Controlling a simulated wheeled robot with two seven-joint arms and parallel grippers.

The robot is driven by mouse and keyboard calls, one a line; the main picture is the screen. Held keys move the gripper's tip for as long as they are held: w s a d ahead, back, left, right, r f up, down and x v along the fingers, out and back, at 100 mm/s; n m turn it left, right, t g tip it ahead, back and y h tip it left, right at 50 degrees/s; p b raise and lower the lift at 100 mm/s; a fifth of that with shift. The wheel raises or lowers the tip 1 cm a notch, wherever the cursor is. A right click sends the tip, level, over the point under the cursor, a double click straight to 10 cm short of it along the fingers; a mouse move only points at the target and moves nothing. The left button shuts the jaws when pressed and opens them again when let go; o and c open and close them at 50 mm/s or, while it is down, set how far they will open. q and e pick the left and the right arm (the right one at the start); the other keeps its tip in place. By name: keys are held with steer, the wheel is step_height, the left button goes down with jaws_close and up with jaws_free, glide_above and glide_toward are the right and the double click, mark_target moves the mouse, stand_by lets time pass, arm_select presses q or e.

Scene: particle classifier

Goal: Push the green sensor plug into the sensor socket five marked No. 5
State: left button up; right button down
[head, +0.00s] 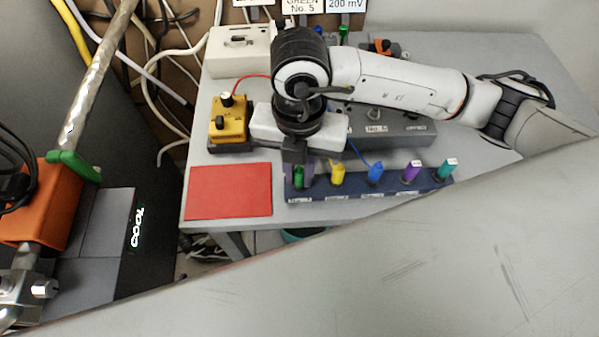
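The green sensor plug (299,177) stands in the leftmost place of a dark blue rack (330,193) near the table's front edge. My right gripper (299,168) points down right at this plug, with its fingers around the plug's top. I cannot tell whether they touch it. A grey socket box (412,128) marked No. 5 stands behind the rack, partly hidden by my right arm and gripper. Its socket opening is not clear to see. A sign (301,5) at the top reads "GREEN No. 5". My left gripper is not in view.
Yellow (337,175), blue (375,174), purple (411,172) and teal (447,169) plugs stand in the same rack. A yellow device (228,120), a white box (240,50) and a red mat (228,191) lie left. A large grey surface (400,270) fills the lower right.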

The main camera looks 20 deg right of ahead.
mark_target(299, 172)
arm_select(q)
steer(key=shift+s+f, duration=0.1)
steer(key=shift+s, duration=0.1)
arm_select(e)
steer(key=shift+r, duration=0.15)
steer(key=shift+r, duration=0.35)
step_height(299, 172, up, 9)
steer(key=shift+r, duration=0.1)
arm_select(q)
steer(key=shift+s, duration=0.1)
